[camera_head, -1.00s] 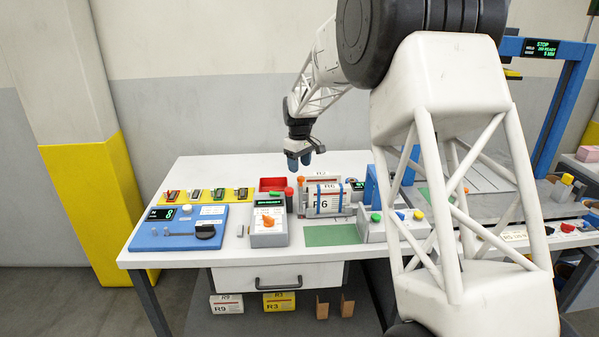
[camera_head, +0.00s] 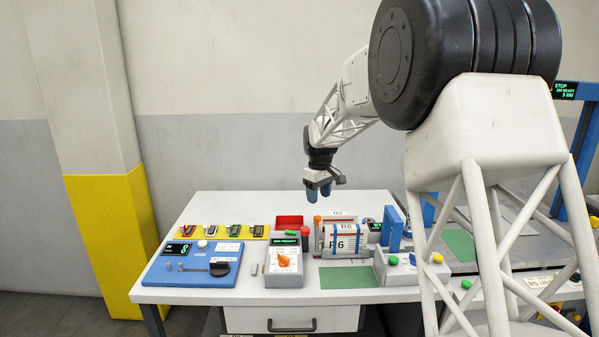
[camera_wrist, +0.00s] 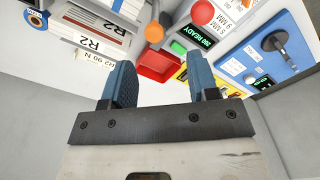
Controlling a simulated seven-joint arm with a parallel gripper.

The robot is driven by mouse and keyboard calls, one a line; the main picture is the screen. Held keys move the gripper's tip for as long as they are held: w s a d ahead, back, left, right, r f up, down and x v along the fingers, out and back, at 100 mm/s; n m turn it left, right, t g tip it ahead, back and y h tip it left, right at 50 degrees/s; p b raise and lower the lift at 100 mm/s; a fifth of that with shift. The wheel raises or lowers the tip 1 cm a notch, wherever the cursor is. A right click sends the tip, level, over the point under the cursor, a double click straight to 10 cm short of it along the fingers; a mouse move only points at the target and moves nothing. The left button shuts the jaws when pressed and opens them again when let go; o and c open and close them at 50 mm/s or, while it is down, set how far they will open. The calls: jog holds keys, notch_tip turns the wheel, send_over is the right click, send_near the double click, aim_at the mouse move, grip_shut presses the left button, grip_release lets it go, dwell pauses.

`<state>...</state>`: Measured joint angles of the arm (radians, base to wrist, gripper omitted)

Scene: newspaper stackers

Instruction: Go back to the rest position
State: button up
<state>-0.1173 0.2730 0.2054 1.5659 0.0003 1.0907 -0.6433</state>
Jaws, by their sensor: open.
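My gripper (camera_head: 318,190) hangs in the air above the back of the white table, fingers pointing down, open and empty. Its two blue fingers show apart in the wrist view (camera_wrist: 160,88), with nothing between them. My gripper touches none of these.
A red tray (camera_head: 288,223) lies left of the gripper. A grey control box (camera_head: 283,262) with an orange knob and a blue panel (camera_head: 190,266) stand at left. A green mat (camera_head: 347,278) lies bare at the front. The air around the gripper is clear.

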jog(key=s+d+r+m, duration=0.1)
jog(key=s+d+r, duration=0.15)
jog(key=s, duration=0.65)
jog(key=s+d+r+m+t, duration=0.15)
jog(key=s+r, duration=0.25)
jog(key=s, duration=0.6)
jog(key=s+d+r+m, duration=0.2)
jog(key=s+d+r, duration=0.1)
jog(key=s, duration=0.6)
jog(key=s+d+f+m, duration=0.1)
jog(key=s+f+m, duration=0.1)
jog(key=s, duration=1.2)
jog(key=s+d+f+m+t, duration=0.1)
jog(key=s+f, duration=0.3)
jog(key=s, duration=1)
jog(key=shift+s+d+f+m, duration=0.2)
jog(key=shift+s+d+m, duration=0.2)
jog(key=shift+d+m, duration=0.4)
